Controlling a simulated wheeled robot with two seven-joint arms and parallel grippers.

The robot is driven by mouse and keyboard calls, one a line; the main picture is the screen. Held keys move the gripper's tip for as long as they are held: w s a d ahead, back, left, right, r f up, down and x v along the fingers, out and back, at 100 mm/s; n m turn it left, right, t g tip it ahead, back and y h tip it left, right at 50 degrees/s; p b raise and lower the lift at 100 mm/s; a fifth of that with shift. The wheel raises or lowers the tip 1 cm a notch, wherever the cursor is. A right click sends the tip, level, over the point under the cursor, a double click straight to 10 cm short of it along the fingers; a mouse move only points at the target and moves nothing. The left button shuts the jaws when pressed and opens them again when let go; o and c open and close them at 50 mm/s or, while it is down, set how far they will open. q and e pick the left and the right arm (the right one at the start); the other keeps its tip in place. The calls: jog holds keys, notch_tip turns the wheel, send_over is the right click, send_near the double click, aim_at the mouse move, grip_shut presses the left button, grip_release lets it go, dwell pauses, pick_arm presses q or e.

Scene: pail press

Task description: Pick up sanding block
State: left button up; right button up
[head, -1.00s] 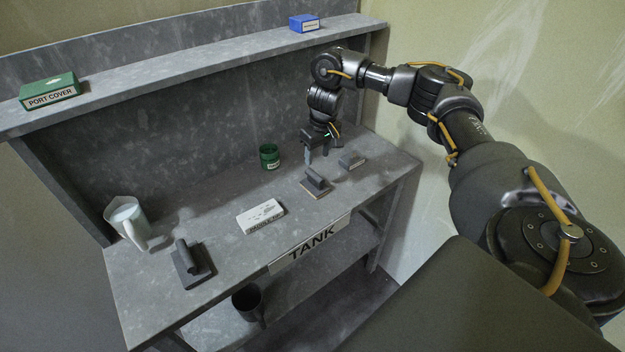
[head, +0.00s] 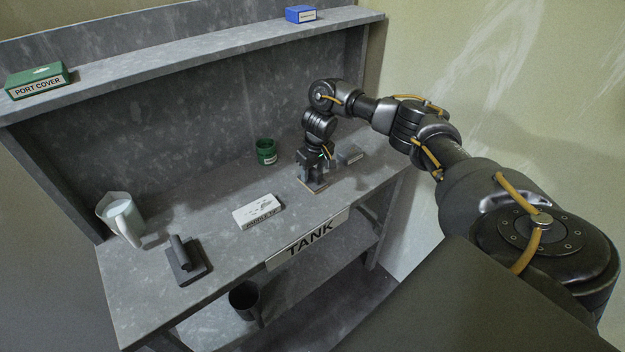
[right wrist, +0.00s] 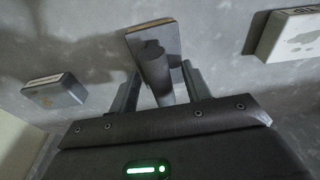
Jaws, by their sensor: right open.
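The sanding block, a dark block with an upright handle and a thin tan bottom layer, lies on the grey workbench (head: 140,290). In the head view its base (head: 313,186) shows below my right gripper (head: 311,176), which hides most of the handle. In the right wrist view the sanding block (right wrist: 153,38) has its handle between the two fingers of my open right gripper (right wrist: 158,72). A gap shows on each side of the handle. My left gripper is not in view.
A small grey block (head: 350,155) lies to the right. A green jar (head: 266,151) stands behind, a white box (head: 258,211) left. A dark handled tool (head: 187,262) and a white pitcher (head: 120,216) are farther left. Boxes sit on the shelf above.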

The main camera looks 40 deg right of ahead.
grip_shut()
jog(key=shift+r, duration=0.1)
dwell(0.3)
jog(key=shift+r, duration=0.25)
jog(key=r, duration=0.1)
jog(key=r+p, duration=0.1)
jog(key=r, duration=0.1)
jog(key=shift+a+r, duration=0.25)
jog(key=shift+r, duration=0.1)
jog(key=s+a+r+p, duration=0.1)
jog(key=a+r, duration=0.3)
jog(key=a, duration=0.2)
jog(key=s+a+r+p, duration=0.1)
jog(key=s+a+r, duration=0.1)
jog(key=a+r, duration=0.2)
jog(key=a, duration=0.3)
jog(key=shift+a+r, duration=0.15)
jog(key=shift+r, duration=0.2)
